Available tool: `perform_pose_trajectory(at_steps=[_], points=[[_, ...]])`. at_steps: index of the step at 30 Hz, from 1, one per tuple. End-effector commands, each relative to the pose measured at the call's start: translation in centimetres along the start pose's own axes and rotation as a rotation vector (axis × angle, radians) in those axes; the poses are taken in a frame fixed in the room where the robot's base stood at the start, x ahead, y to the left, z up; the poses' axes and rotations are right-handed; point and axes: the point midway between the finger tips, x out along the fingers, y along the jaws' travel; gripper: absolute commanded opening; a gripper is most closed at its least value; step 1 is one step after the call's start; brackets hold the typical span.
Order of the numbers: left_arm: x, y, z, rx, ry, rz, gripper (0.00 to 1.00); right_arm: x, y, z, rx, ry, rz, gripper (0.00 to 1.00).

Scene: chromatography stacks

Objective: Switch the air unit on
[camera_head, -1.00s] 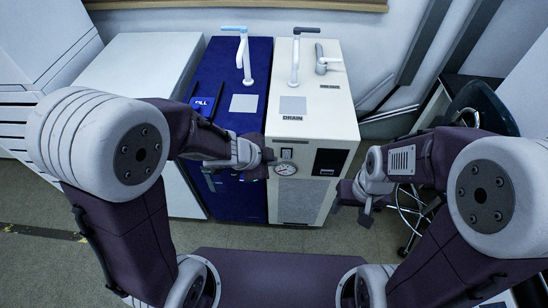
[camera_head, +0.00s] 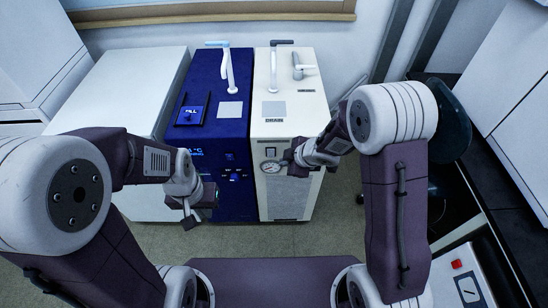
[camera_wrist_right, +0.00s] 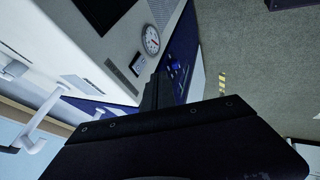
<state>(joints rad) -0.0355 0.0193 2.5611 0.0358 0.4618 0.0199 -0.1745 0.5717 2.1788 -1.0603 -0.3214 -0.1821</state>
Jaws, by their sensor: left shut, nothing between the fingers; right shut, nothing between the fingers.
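A white unit (camera_head: 284,131) with a round gauge (camera_head: 270,167) and a small panel (camera_head: 270,152) on its front stands at the middle; no legible label names it as the air unit. The gauge also shows in the right wrist view (camera_wrist_right: 151,40), with the small panel (camera_wrist_right: 137,65) beside it. My right gripper (camera_head: 291,162) is shut and empty at this front, just right of the gauge; contact cannot be told. Its dark fingers (camera_wrist_right: 158,92) point toward the panel in the wrist view. My left gripper (camera_head: 190,217) is shut and empty, low before the blue unit's left side.
A blue unit (camera_head: 213,130) with a tap and front controls adjoins the white unit on the left. A white cabinet (camera_head: 125,85) stands further left. A white box with a red button (camera_head: 457,264) is at the lower right. A dark chair (camera_head: 450,120) stands right. The floor in front is clear.

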Motion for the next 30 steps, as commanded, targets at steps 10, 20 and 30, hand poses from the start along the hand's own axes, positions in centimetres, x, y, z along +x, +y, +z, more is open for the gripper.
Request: perform_pose_trajectory(at_steps=[10,20,30], points=[[-0.1,-0.3,-0.1,-0.010,0.004,-0.002,0.00,0.1,-0.3,-0.1,0.000,-0.002,-0.008,0.00],[2.1,-0.3,0.1,-0.008,0.004,-0.002,0.00,5.6,-0.6,0.1,-0.001,-0.003,-0.010,0.00],[0.9,-0.3,-0.1,-0.008,0.005,-0.002,0.00,10.7,1.6,-0.2,0.000,-0.003,-0.006,0.00]])
